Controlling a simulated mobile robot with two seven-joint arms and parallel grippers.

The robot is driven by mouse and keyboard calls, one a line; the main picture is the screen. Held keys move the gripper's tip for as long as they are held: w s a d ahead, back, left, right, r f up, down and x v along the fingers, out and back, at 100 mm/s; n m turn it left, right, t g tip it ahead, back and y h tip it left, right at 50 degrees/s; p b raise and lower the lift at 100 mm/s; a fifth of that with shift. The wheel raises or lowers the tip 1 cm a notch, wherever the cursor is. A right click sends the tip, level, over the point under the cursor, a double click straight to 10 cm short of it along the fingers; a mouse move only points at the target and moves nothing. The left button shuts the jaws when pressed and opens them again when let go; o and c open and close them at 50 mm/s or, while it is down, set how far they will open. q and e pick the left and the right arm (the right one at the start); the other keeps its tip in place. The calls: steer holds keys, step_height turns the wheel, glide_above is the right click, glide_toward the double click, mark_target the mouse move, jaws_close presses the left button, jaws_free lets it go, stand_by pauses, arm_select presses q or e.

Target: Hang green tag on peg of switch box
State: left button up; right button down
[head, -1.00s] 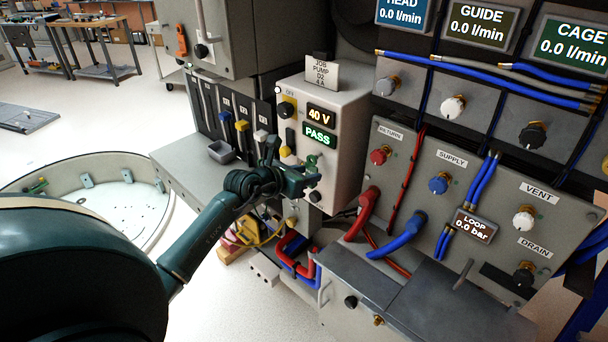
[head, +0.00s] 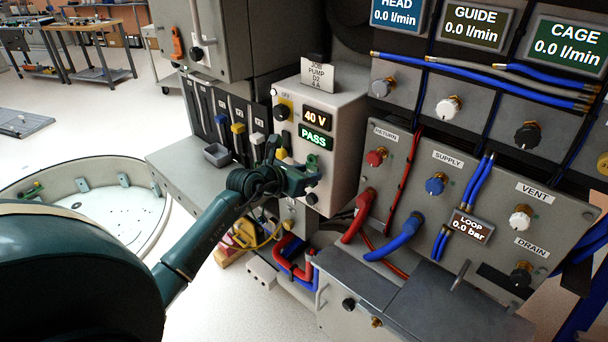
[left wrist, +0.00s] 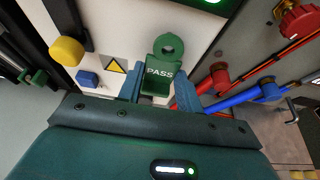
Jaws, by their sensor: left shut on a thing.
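The green tag (left wrist: 158,72), marked PASS with a round hole at its top, stands between the two fingertips of my left gripper (left wrist: 160,92) in the left wrist view. The gripper is shut on its lower part. In the head view the left gripper (head: 296,180) is in front of the lower face of the pale switch box (head: 341,125), and a bit of the green tag (head: 312,162) shows there. The box has 40 V and PASS displays. I cannot clearly make out its peg, or whether the tag touches the box. My right gripper is not in view.
A yellow knob (left wrist: 66,51) and a blue one (left wrist: 87,79) are left of the tag.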

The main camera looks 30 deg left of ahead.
arm_select(q)
steer(key=shift+w, duration=0.15)
steer(key=shift+w+d, duration=0.1)
steer(key=shift+w, duration=0.3)
steer(key=o, duration=1.1)
steer(key=shift+o, duration=0.2)
steer(key=f+b+v, duration=0.1)
steer(key=v, duration=1.5)
steer(key=shift+s+b, duration=0.3)
steer(key=shift+s, duration=0.35)
